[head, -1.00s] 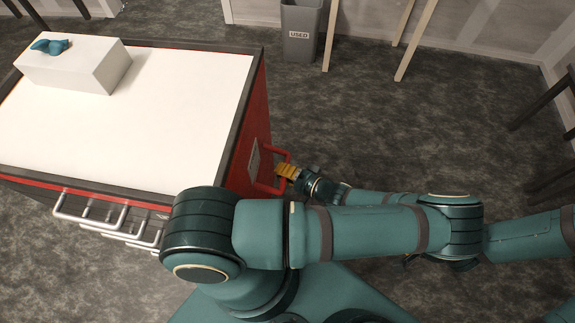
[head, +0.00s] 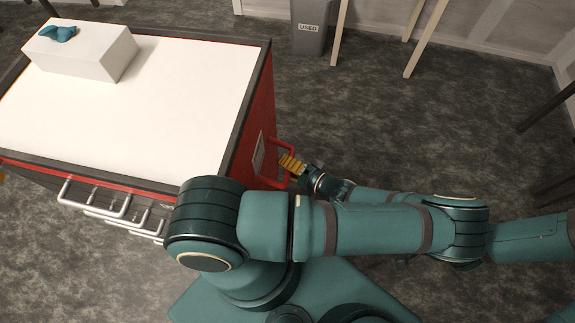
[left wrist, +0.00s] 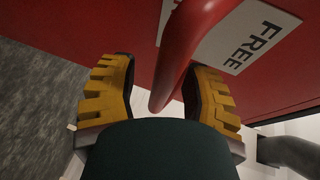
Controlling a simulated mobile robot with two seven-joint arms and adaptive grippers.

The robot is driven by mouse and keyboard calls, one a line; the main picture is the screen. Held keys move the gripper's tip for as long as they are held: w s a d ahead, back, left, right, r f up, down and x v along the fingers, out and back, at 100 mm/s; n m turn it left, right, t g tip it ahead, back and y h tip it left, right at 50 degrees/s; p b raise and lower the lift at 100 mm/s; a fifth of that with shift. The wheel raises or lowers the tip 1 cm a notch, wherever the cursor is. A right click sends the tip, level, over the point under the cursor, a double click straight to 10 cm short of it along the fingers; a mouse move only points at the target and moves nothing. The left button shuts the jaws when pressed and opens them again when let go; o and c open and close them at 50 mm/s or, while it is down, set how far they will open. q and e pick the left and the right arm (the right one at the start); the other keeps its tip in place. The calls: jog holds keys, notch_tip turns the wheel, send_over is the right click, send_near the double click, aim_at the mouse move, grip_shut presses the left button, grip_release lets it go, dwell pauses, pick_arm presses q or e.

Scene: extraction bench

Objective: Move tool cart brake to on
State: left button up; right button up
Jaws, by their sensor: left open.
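The tool cart (head: 130,110) is red with a white top and stands at the left of the head view. A red bar handle (head: 287,146) sticks out of its right side, beside a white label plate (head: 258,152). In the left wrist view the plate (left wrist: 244,35) reads "FREE" and the red bar (left wrist: 178,55) runs between my fingers. My left gripper (head: 291,164) has yellow ribbed fingers and is open at the bar; it also shows in the left wrist view (left wrist: 160,98). I cannot tell whether a finger touches the bar. My right gripper is not in view.
A white box (head: 80,55) with a blue item (head: 60,34) on it stands on the cart top. Silver drawer handles (head: 95,205) stick out at the cart's front. A grey bin (head: 309,35) labelled "USED" stands at the back. Floor right of the cart is largely clear.

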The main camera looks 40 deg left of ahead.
pick_arm(q)
jog(key=shift+r, duration=0.15)
notch_tip(320, 180, up, 10)
jog(key=shift+f, duration=0.1)
dwell(0.3)
dwell(0.3)
